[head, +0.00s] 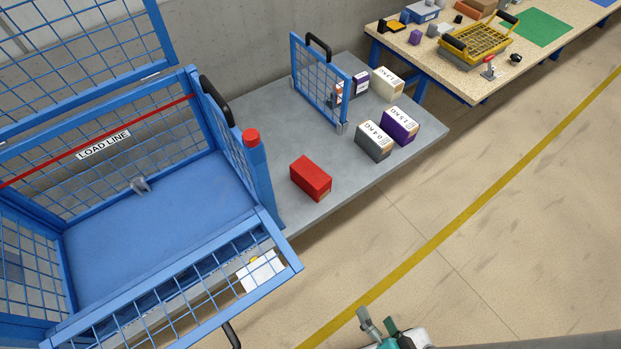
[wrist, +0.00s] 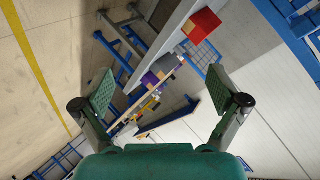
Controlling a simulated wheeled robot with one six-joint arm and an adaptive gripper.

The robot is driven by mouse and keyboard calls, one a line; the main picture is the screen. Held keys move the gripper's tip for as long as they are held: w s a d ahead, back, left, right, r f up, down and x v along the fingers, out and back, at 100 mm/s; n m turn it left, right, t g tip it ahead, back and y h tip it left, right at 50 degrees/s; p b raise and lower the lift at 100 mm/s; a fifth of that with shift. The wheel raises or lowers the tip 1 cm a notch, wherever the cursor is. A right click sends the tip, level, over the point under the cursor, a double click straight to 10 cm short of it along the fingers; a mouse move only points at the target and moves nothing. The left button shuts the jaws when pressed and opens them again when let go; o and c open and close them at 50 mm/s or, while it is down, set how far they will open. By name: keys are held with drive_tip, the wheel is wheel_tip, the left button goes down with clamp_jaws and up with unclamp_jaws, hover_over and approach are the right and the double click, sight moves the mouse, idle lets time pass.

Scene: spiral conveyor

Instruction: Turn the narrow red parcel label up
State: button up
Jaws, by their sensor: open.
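The narrow red parcel (head: 311,178) lies on the grey platform in the head view. Its top face is plain red with no label showing; a small tan patch shows low at its right end. It also shows in the wrist view (wrist: 201,26), near the top. My gripper (wrist: 168,95) is open and empty in the wrist view, its two green pads wide apart. In the head view my gripper (head: 378,325) shows only partly at the bottom edge, over the floor and well apart from the red parcel.
The grey platform (head: 345,210) also holds a grey parcel (head: 374,140), a purple parcel (head: 398,126) and a cream parcel (head: 387,84). A blue mesh divider (head: 320,85) stands behind. A blue mesh cage (head: 150,220) stands left of the red parcel. A workbench (head: 475,85) is at the upper right.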

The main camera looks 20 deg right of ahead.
drive_tip(key=w+a+f+m+y, duration=0.1)
drive_tip(key=w+f+m+y, duration=0.1)
drive_tip(key=w+f+m, duration=0.5)
drive_tip(key=m+t+y, duration=0.4)
drive_tip(key=m+y, duration=0.2)
drive_tip(key=m, duration=0.7)
approach(313, 179)
drive_tip(key=f, duration=0.2)
drive_tip(key=w+d+f, duration=0.1)
drive_tip(key=f, duration=0.1)
drive_tip(key=shift+d, duration=0.15)
drive_tip(key=shift+w+r+m+y, duration=0.2)
drive_tip(key=shift+w+m+y, duration=0.1)
drive_tip(key=shift+w, duration=0.1)
drive_tip(key=shift+x, duration=5.2)
drive_tip(key=shift+s, duration=0.15)
drive_tip(key=c, duration=1.8)
drive_tip(key=shift+r, duration=0.15)
drive_tip(key=shift+c, duration=0.2)
